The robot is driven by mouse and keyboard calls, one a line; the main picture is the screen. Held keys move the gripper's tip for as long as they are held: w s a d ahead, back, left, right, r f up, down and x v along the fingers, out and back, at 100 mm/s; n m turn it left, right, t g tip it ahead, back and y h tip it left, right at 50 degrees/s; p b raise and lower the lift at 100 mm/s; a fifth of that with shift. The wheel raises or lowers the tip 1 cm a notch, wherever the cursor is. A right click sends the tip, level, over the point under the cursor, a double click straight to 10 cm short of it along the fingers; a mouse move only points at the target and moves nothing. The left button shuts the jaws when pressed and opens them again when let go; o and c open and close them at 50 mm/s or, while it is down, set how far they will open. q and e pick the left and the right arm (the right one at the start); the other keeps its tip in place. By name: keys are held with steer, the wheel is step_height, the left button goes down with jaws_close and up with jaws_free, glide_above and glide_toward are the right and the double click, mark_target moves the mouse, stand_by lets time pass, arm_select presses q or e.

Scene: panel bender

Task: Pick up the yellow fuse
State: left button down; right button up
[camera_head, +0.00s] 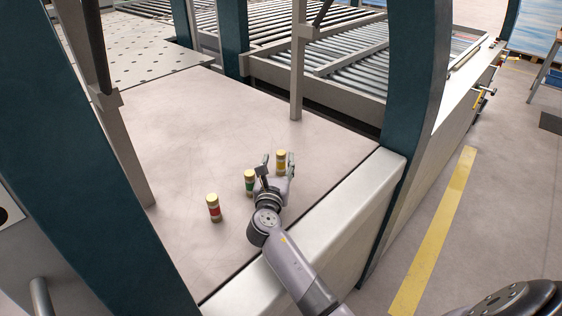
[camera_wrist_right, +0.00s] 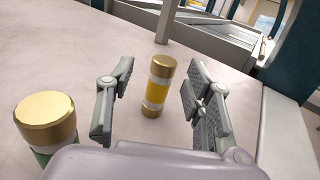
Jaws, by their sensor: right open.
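The yellow fuse (camera_head: 281,162) stands upright on the pale tabletop, a cylinder with brass caps and a yellow band. In the right wrist view the yellow fuse (camera_wrist_right: 158,88) stands between and beyond the open fingers, apart from both. My right gripper (camera_head: 265,166) is open and empty, low over the table just in front of the fuse; it also shows in the wrist view (camera_wrist_right: 155,105). A green-banded fuse (camera_head: 250,182) stands just left of my right gripper. A red-banded fuse (camera_head: 213,208) stands further left and nearer. My left gripper is not in view.
The tabletop (camera_head: 200,130) is bare behind the fuses. A thin grey post (camera_head: 298,75) rises behind the yellow fuse. Thick teal frame posts (camera_head: 413,70) stand at left and right. A pale raised edge (camera_head: 330,220) runs along the front right.

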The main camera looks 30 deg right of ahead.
mark_target(280, 158)
steer(key=x, duration=0.4)
steer(key=shift+s+d, duration=0.1)
steer(key=shift+d, duration=0.1)
steer(key=shift+s+a, duration=0.1)
steer(key=shift+c, duration=0.3)
jaws_close()
